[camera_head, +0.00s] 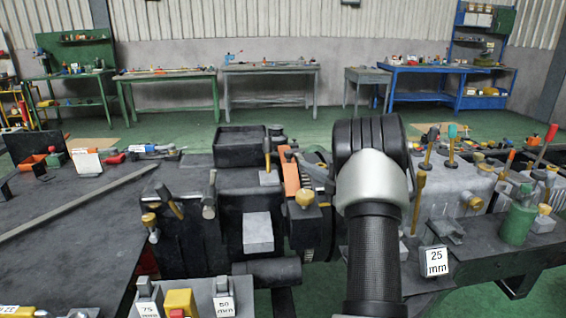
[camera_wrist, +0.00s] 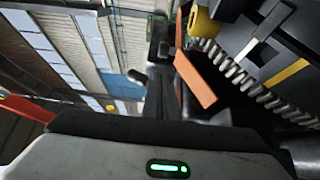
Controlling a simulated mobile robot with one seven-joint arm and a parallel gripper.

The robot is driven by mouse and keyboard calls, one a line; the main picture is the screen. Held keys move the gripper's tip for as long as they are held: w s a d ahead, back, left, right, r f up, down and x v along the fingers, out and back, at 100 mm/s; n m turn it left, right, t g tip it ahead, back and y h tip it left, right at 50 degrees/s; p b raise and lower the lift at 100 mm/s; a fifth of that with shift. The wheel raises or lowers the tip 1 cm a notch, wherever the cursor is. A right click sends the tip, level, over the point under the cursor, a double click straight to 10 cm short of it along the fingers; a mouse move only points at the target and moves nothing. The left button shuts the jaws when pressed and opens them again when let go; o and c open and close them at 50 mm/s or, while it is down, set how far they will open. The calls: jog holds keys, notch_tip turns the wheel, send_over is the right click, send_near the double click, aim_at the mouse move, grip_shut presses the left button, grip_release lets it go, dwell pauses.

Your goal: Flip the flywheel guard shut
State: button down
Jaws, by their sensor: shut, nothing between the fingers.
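The flywheel guard looks to be the orange plate (camera_head: 291,178) on the middle machine, left of my arm. In the wrist view the orange plate (camera_wrist: 195,80) stands tilted beside the toothed flywheel rim (camera_wrist: 238,75), which is uncovered there. The flywheel is mostly hidden behind my arm in the head view. My gripper (camera_wrist: 170,88) shows in the wrist view as a dark narrow shape above the grey hand. It is shut and empty, close to the left side of the orange plate. I cannot tell whether they touch.
A yellow knob (camera_wrist: 204,22) sits near the plate's upper end. The black machine block (camera_head: 190,215) with levers stands left of my arm, a grey lever box (camera_head: 470,185) right of it.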

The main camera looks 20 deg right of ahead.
jog(key=b+x, duration=0.1)
jog(key=x, duration=0.9)
jog(key=d, duration=0.1)
jog(key=s+d+b, duration=0.1)
jog(key=d, duration=0.1)
jog(key=d+b, duration=0.1)
jog(key=d, duration=0.1)
jog(key=shift+s+d+f, duration=0.1)
jog(key=shift+s+d, duration=0.15)
jog(key=shift+s, duration=0.05)
jog(key=shift+d, duration=0.1)
jog(key=shift+s+d, duration=0.1)
